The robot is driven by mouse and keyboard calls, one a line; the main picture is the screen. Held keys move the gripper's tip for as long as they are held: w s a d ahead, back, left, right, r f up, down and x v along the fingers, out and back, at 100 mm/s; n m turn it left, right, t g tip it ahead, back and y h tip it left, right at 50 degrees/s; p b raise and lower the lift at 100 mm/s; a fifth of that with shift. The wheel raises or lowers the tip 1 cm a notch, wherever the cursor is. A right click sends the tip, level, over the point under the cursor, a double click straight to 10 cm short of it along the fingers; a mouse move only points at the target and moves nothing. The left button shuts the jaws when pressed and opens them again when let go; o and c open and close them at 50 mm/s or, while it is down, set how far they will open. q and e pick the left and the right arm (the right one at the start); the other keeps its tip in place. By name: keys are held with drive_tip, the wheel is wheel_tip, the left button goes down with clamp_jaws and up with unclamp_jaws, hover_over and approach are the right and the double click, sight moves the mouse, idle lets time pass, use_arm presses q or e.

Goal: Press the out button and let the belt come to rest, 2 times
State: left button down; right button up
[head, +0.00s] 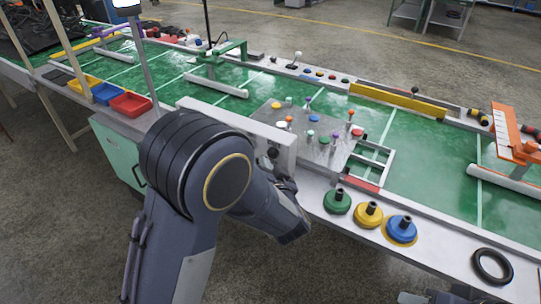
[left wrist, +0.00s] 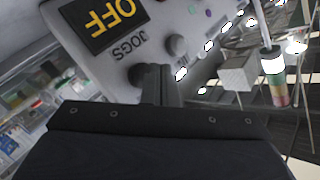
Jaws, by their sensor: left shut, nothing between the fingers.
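A pale control box (head: 235,128) stands at the near edge of the green belt (head: 425,150), mostly behind my left arm. In the left wrist view its panel (left wrist: 205,22) shows upside down, with a dark display reading OFF (left wrist: 104,20), the label JOGS, a dark round button (left wrist: 138,75) and a grey button (left wrist: 178,45).
A grey plate with several coloured pegs (head: 325,150) lies just behind the box. Green, yellow (head: 368,214) and blue (head: 401,230) round pieces and a black ring (head: 492,266) rest along the near rail. Yellow, blue and red bins (head: 131,104) stand at left.

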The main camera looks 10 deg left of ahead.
use_arm(q)
drive_tip(key=shift+w+d, duration=0.15)
drive_tip(key=shift+w, duration=0.2)
drive_tip(key=shift+w+d+p, duration=0.15)
drive_tip(key=shift+w+p, duration=0.2)
drive_tip(key=shift+w, duration=0.1)
idle(0.6)
drive_tip(key=shift+s, duration=0.15)
drive_tip(key=shift+s+a, duration=0.3)
drive_tip(key=shift+s, duration=0.4)
drive_tip(key=shift+s+a, duration=0.3)
drive_tip(key=shift+s, duration=0.5)
drive_tip(key=shift+s+a, duration=0.25)
drive_tip(key=shift+s, duration=0.5)
drive_tip(key=shift+s+a, duration=0.3)
drive_tip(key=shift+s, duration=0.5)
idle(2.6)
drive_tip(key=s+n+t+b, duration=0.1)
drive_tip(key=n+b, duration=0.3)
drive_tip(key=b, duration=0.2)
drive_tip(key=s+a+n+t+y+b, duration=0.1)
drive_tip(key=n+t+b, duration=0.1)
drive_tip(key=n+b, duration=0.2)
drive_tip(key=s+f+n+t+b, duration=0.1)
drive_tip(key=n+b, duration=0.3)
drive_tip(key=b, duration=0.5)
drive_tip(key=shift+s+a+n+t+b, duration=0.2)
drive_tip(key=shift+s+n+t+b, duration=0.1)
drive_tip(key=shift+t+b, duration=0.1)
